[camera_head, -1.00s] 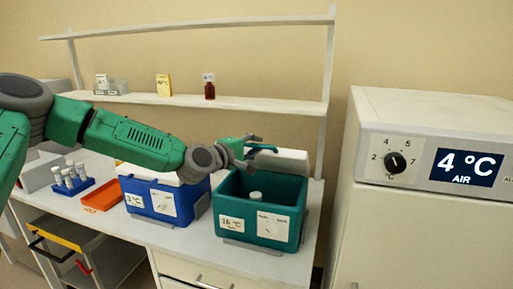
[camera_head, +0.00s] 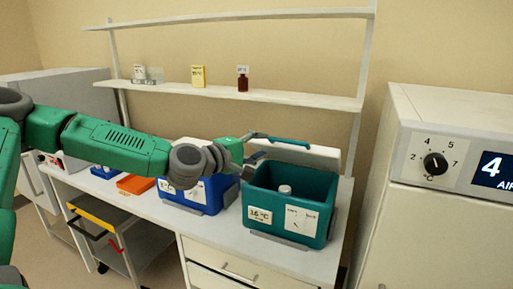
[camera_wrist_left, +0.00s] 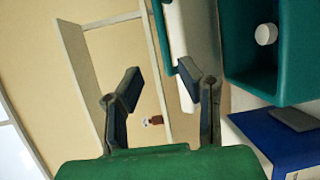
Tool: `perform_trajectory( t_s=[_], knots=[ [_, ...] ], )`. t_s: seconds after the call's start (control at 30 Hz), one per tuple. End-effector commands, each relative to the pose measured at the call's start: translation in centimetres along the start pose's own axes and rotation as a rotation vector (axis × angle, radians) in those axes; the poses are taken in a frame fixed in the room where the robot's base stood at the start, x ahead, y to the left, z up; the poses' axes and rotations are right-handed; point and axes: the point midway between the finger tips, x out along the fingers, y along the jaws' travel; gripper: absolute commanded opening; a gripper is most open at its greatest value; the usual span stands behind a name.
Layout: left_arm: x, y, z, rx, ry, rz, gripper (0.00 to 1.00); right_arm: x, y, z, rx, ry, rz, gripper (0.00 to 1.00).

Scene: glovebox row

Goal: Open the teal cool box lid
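The teal cool box (camera_head: 262,198) stands on the bench with its top open. Its white lid (camera_head: 318,155) is raised and stands tilted behind the box, with a teal handle (camera_head: 290,142) along its upper edge. A white-capped container is inside the box, and its cap also shows in the left wrist view (camera_wrist_left: 266,34). My left gripper (camera_head: 257,148) is at the upper left of the lid. In the left wrist view my left gripper (camera_wrist_left: 160,78) is open, its fingers apart with nothing between them; one fingertip is close to the lid, contact unclear. My right gripper is out of view.
A blue cool box (camera_head: 205,198) stands just left of the teal one, partly behind my left arm. An orange tray (camera_head: 135,184) lies further left. A shelf (camera_head: 300,98) with small bottles runs above. A white cabinet (camera_head: 445,225) stands to the right.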

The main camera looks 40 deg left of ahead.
Motion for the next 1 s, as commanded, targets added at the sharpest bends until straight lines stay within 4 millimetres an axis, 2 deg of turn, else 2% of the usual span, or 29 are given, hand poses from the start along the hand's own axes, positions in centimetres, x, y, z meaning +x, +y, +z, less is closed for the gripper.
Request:
perform_trajectory(
  t_s=[0.23,0.8,0.87,0.93,1.0],
  knots=[
    [-1.3,0.0,0.2,0.0,-0.002,0.0,0.33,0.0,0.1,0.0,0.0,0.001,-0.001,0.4],
    [-1.4,-0.1,0.1,0.002,-0.003,-0.002,0.33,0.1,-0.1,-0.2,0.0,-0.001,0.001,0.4],
    [-1.4,-0.7,0.4,0.013,-0.009,-0.014,0.33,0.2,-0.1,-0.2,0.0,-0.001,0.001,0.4],
    [-1.2,-2.4,1.3,0.046,-0.025,-0.051,0.33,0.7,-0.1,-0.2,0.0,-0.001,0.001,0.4],
    [-1.1,-5.6,2.8,0.103,-0.055,-0.119,0.33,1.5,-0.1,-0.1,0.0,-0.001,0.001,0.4]
  ],
)
